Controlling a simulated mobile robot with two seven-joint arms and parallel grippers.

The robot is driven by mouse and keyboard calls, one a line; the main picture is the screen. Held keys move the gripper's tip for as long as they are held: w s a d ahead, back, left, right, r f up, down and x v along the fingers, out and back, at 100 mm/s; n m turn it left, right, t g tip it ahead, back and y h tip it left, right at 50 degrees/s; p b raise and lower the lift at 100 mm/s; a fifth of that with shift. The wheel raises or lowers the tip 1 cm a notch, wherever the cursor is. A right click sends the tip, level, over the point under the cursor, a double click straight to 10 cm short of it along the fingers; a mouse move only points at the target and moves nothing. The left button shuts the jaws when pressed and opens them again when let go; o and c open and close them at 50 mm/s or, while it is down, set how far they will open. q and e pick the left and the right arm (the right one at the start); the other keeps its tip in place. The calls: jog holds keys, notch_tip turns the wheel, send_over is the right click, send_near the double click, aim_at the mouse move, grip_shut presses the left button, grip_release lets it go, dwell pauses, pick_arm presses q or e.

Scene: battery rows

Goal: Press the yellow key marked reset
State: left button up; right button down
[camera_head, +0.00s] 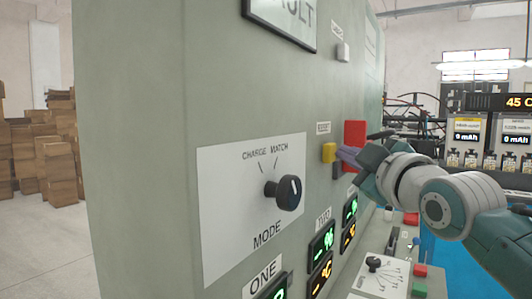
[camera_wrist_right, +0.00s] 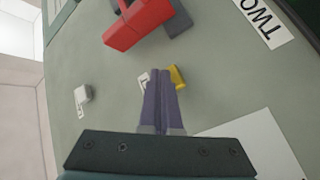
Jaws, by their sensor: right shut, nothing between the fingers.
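The yellow key (camera_head: 328,152) sticks out of the grey-green cabinet face, under a small white label (camera_head: 323,128) too small to read. My right gripper (camera_head: 343,154) comes in from the right, its purple fingers shut and empty, tips right beside the key. In the right wrist view the closed fingertips (camera_wrist_right: 163,72) overlap the left part of the yellow key (camera_wrist_right: 178,77). The fingers hide part of the label there. I cannot tell whether the tips touch the key. My left gripper is not in view.
A red block (camera_head: 354,132) projects from the panel close by the key; it also shows in the wrist view (camera_wrist_right: 138,24). A black mode knob (camera_head: 284,192) sits on a white plate. A white button (camera_head: 342,52) is higher up. Lit displays (camera_head: 321,244) are below.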

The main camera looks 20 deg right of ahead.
jog(key=shift+w+a, duration=0.15)
dwell(0.5)
jog(key=shift+s+d+p, duration=0.5)
jog(key=shift+s, duration=0.15)
jog(key=s+d+p, duration=0.2)
jog(key=s+d, duration=0.1)
jog(key=shift+s+d, duration=0.15)
jog(key=shift+s, duration=0.25)
dwell(0.5)
